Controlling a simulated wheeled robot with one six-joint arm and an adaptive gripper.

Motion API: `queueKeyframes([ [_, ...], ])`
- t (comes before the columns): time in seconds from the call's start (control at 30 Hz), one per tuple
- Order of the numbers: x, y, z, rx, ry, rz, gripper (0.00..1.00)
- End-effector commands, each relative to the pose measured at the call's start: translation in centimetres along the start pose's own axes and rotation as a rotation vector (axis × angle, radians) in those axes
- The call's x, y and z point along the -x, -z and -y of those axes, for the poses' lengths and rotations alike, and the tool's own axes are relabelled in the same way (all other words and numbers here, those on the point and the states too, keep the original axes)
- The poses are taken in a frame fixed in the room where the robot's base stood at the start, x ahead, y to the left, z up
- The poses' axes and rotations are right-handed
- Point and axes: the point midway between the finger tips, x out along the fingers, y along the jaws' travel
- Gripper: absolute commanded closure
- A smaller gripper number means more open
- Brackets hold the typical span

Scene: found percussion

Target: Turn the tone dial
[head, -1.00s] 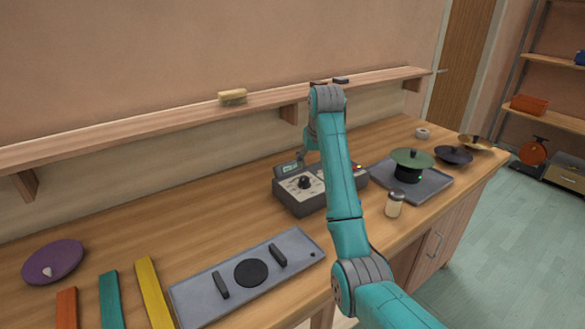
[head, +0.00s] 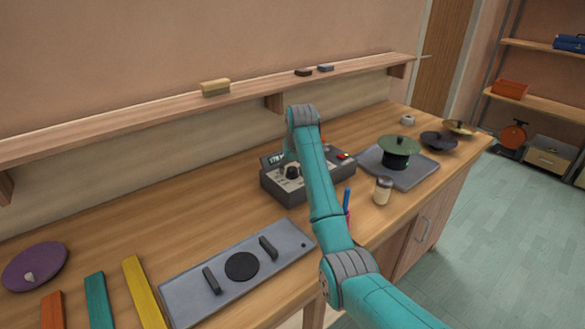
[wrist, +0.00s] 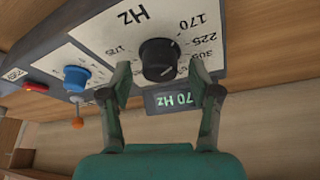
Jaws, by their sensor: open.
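The tone dial (wrist: 158,60) is a black round knob on a pale panel marked Hz, with numbers around it. In the head view the dial (head: 292,172) sits on a dark grey box (head: 283,191) on the bench. A small lit display (wrist: 174,98) beside the dial reads 70 Hz, its left part perhaps cut off. My gripper (wrist: 159,76) is open, one finger on either side of the dial. I cannot tell whether the fingers touch it. In the head view my arm hides part of the box.
The box also has a blue knob (wrist: 77,77) and a red button (wrist: 36,87). A wooden shelf (head: 130,113) runs along the wall behind.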

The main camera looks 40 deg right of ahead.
Motion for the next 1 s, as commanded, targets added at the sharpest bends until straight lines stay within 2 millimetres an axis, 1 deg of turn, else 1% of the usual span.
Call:
queueKeyframes([
  [0.3, -0.28, -0.02, 0.01, 0.0, 0.0, 0.0, 0.38],
  [0.33, -0.28, -0.02, 0.01, 0.0, 0.0, 0.0, 0.43],
  [0.37, -0.28, -0.02, 0.01, 0.0, 0.0, 0.0, 0.5],
  [0.4, -0.28, -0.02, 0.01, 0.0, 0.0, 0.0, 0.6],
  [0.47, -0.28, -0.02, 0.01, 0.0, 0.0, 0.0, 0.75],
  [0.5, -0.28, -0.02, 0.0, 0.0, 0.0, 0.0, 0.85],
  [0.53, -0.28, -0.02, 0.0, 0.0, 0.0, 0.0, 0.93],
  [0.57, -0.28, -0.02, 0.0, 0.0, 0.0, 0.0, 0.97],
  [0.77, -0.28, -0.02, 0.01, -0.008, -0.004, 0.0, 0.97],
  [1.0, -0.3, -0.01, 0.11, -0.091, -0.039, 0.001, 0.97],
])
